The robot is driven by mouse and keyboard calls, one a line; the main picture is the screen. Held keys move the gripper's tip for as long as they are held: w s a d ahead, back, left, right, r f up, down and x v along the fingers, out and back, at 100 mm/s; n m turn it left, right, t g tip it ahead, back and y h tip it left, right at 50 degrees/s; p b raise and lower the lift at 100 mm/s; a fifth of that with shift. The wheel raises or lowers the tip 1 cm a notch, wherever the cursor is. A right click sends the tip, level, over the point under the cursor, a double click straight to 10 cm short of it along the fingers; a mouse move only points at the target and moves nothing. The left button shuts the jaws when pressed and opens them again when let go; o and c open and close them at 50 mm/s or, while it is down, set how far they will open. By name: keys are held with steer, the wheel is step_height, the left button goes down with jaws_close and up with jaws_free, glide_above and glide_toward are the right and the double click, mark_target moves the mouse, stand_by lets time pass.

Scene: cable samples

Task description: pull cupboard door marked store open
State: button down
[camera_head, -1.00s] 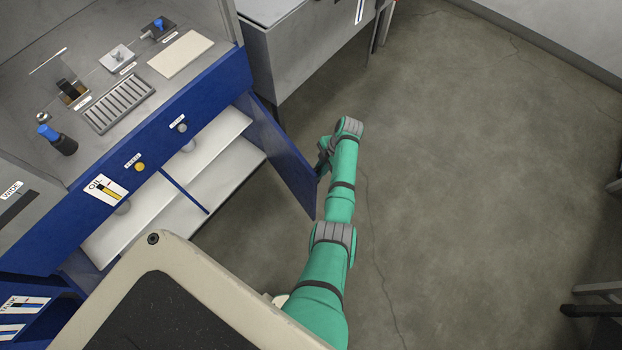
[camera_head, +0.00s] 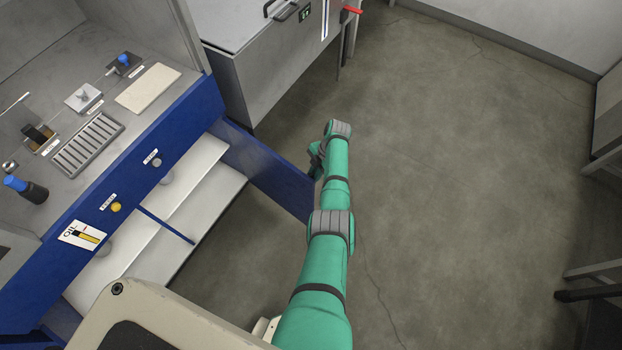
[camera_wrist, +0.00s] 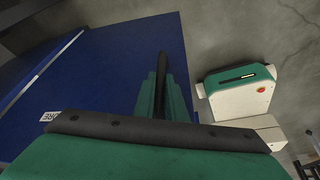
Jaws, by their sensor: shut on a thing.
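The blue cupboard door (camera_head: 268,172) stands swung out from the cabinet, roughly square to its front, with its hinge side at the cabinet's right end. My gripper (camera_head: 317,160) is at the door's free edge. In the wrist view its green fingers (camera_wrist: 165,95) are shut on a dark upright handle (camera_wrist: 163,65). The lower part of the handle is hidden by the fingers.
White shelves (camera_head: 190,215) show inside the open cupboard. The blue cabinet front (camera_head: 130,185) carries knobs and an "OIL" label. A grey cabinet (camera_head: 262,60) stands beyond the door.

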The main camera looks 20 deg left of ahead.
steer(key=c, duration=1.8)
jaws_free()
steer(key=v, duration=1)
steer(key=shift+w+d+r, duration=0.15)
steer(key=shift+r, duration=0.2)
